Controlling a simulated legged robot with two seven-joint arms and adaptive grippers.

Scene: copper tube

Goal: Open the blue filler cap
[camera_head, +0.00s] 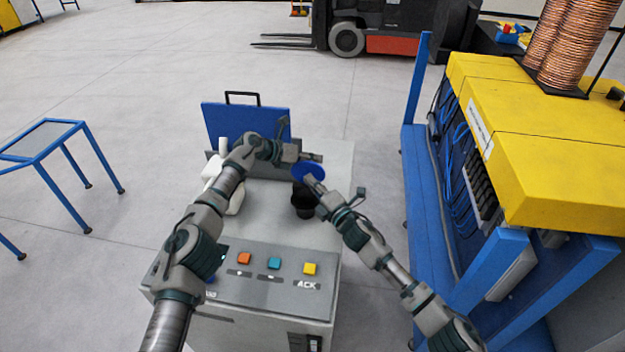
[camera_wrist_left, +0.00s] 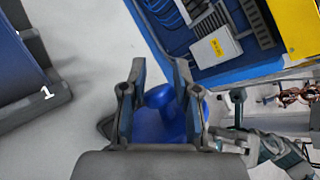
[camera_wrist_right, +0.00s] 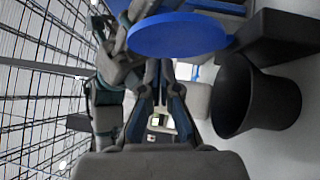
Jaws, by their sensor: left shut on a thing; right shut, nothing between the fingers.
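The blue filler cap (camera_head: 306,172) is off the black filler neck (camera_head: 303,204) and held above it. My left gripper (camera_head: 291,157) is shut on the cap; the left wrist view shows the cap's blue knob and disc (camera_wrist_left: 160,122) between and below its fingers (camera_wrist_left: 160,80). In the right wrist view the cap's round disc (camera_wrist_right: 178,35) hangs apart from the neck's dark open mouth (camera_wrist_right: 232,96). My right gripper (camera_head: 312,182) is shut and empty beside the cap and neck; its fingertips (camera_wrist_right: 158,68) meet just below the disc in its own view.
The grey machine cabinet (camera_head: 262,226) carries orange, teal and yellow buttons at its front. White bottles (camera_head: 232,200) stand left of the neck, and a blue case lid (camera_head: 221,118) rises behind. A blue and yellow machine (camera_head: 540,150) stands at right.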

